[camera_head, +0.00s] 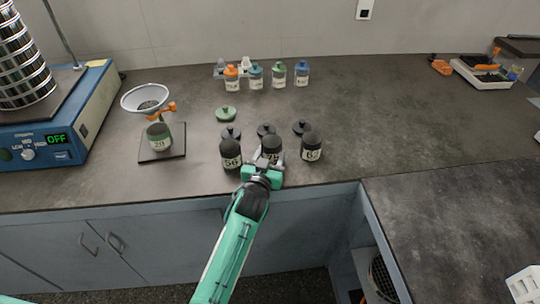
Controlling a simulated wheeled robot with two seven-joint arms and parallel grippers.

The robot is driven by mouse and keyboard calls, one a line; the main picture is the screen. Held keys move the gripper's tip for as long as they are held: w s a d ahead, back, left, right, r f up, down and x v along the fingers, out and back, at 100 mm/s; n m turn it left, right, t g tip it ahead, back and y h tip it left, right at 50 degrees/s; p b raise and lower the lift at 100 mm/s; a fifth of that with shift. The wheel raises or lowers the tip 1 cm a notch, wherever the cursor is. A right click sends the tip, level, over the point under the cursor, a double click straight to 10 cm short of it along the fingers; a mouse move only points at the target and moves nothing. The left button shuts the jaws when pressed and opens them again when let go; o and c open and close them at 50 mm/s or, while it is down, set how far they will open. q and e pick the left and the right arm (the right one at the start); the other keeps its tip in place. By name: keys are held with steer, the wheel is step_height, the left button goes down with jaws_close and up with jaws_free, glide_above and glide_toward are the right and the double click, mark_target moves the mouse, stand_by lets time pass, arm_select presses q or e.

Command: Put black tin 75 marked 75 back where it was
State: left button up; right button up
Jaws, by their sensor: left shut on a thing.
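A black tin (271,144) stands in the middle of a row of three black tins near the counter's front edge. Its label is partly hidden by my gripper, so I cannot read it fully. My left gripper (264,165) reaches in from the front and is shut on this middle tin. A black tin marked 56 (230,151) stands to its left. Another black tin (311,149), with a label starting with 6, stands to its right. I cannot tell whether the middle tin touches the counter. My right gripper is not in view.
A green tin (159,138) stands under a funnel (146,99) at left, near the sieve shaker (60,130). Several small bottles (256,77) stand behind. The counter right of the tins is clear.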

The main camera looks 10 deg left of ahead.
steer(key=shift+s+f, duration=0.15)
arm_select(q)
steer(key=o, duration=0.6)
steer(key=shift+f, duration=0.1)
steer(key=shift+c, duration=0.2)
steer(key=o, duration=0.4)
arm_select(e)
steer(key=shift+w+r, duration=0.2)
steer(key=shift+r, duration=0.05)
arm_select(q)
steer(key=shift+r, duration=0.25)
steer(key=s, duration=0.4)
steer(key=shift+a+f, duration=0.1)
steer(key=shift+a, duration=0.25)
steer(key=s, duration=0.5)
steer(key=s+a, duration=0.1)
steer(key=s, duration=0.2)
steer(key=shift+a+r, duration=0.1)
steer(key=shift+r, duration=0.2)
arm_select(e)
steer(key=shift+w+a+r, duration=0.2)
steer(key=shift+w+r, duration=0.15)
